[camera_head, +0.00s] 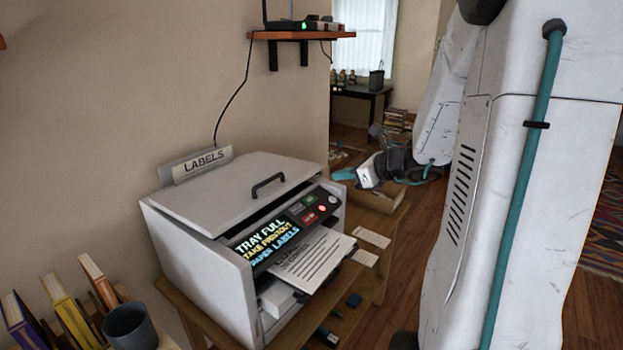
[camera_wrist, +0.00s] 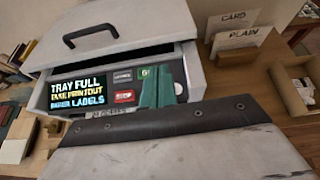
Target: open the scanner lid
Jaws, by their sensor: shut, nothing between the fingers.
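The pale grey scanner (camera_head: 205,285) stands on a wooden table. Its lid (camera_head: 225,195) lies over the top, with a dark gap showing under its front edge. The lid's dark handle (camera_head: 268,184) is near the front edge; the handle (camera_wrist: 96,32) also shows in the wrist view. The screen (camera_head: 265,244) reads "TRAY FULL TAKE PRINTOUT PAPER LABELS". My gripper (camera_head: 345,174) is to the right of the scanner in the head view, apart from the handle. In the wrist view my teal fingers (camera_wrist: 163,92) are shut and empty, overlapping the button panel.
A printed sheet (camera_head: 312,256) sticks out of the scanner's front. A "LABELS" holder (camera_head: 203,164) stands behind the lid. Books (camera_head: 70,308) and a dark mug (camera_head: 130,326) are at lower left. A wall shelf (camera_head: 290,35) with a router is above. A cardboard box (camera_wrist: 295,82) sits at right.

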